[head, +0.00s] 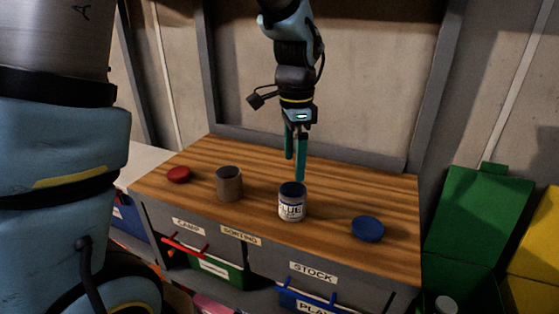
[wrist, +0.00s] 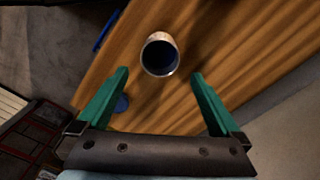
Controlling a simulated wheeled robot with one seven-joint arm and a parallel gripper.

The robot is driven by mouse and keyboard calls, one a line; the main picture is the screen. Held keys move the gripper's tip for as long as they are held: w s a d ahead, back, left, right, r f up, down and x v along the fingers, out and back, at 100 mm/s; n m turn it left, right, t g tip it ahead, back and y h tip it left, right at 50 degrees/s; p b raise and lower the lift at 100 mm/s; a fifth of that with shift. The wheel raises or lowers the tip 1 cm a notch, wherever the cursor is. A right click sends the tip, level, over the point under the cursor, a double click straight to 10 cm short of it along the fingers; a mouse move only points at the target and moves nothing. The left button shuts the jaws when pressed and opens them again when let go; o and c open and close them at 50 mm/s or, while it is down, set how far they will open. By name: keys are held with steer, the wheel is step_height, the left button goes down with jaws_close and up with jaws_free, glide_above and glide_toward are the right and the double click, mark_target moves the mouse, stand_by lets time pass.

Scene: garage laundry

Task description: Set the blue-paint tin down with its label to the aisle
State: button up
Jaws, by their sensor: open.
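The blue-paint tin (head: 291,208) stands upright on the wooden bench top (head: 340,190), near its front edge. Its white label, with dark letters reading "LUE", faces the front of the bench and the head camera. My gripper (head: 295,168) is above and just behind the tin, pointing down, with green fingers apart and nothing between them. In the wrist view the open tin (wrist: 160,56) shows a dark blue inside. It lies ahead of the spread fingertips (wrist: 160,76), roughly centred between them, and neither finger visibly touches it.
A brown-grey open tin (head: 229,186) stands left of the blue-paint tin, with a red lid (head: 179,174) farther left. A blue lid (head: 368,229) lies to the right. Labelled drawers and bins (head: 313,272) are below the front edge. A green bin (head: 478,215) stands at right.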

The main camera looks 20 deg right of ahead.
steer(key=a+f+n, duration=0.1)
steer(key=a+n, duration=0.8)
steer(key=a, duration=0.5)
steer(key=w+a+f+n+t, duration=0.1)
steer(key=a+f+n, duration=0.1)
steer(key=a+n, duration=0.7)
steer(key=a, duration=0.5)
steer(key=shift+w+a+t, duration=0.25)
steer(key=shift+w+t, duration=0.05)
